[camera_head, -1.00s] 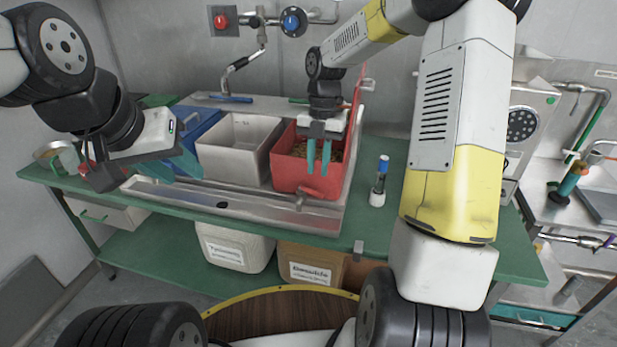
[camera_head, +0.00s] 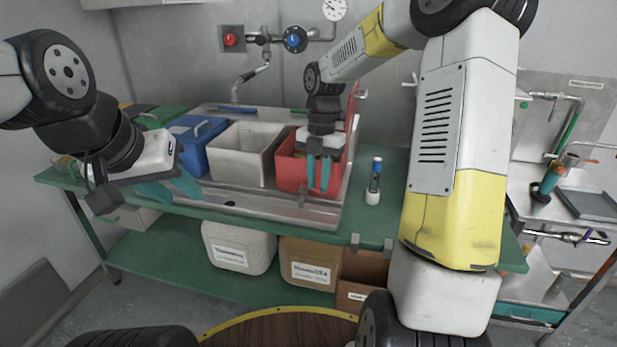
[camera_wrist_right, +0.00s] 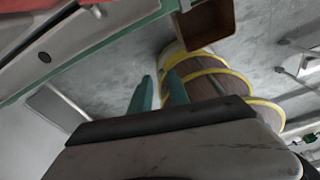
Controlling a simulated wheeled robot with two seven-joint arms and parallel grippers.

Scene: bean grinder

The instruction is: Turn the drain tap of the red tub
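The red tub (camera_head: 291,176) stands in the metal sink tray on the green bench, rightmost of three tubs. A small grey fitting (camera_head: 303,197) at its lower front is probably the drain tap; my right fingers partly cover this area, and the handle's position is unclear. My right gripper (camera_head: 318,175) points down in front of the red tub, its teal fingers slightly apart with nothing between them. In the right wrist view its fingers (camera_wrist_right: 160,92) also show a gap. I cannot tell whether it touches the tap. My left gripper (camera_head: 169,189) is open and empty near the tray's left end.
A white tub (camera_head: 240,157) and a blue tub (camera_head: 197,153) stand left of the red one. A small bottle with a blue cap (camera_head: 374,180) stands on the bench to the right. Labelled bins (camera_head: 309,265) are under the bench. Wall valves (camera_head: 293,40) are behind.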

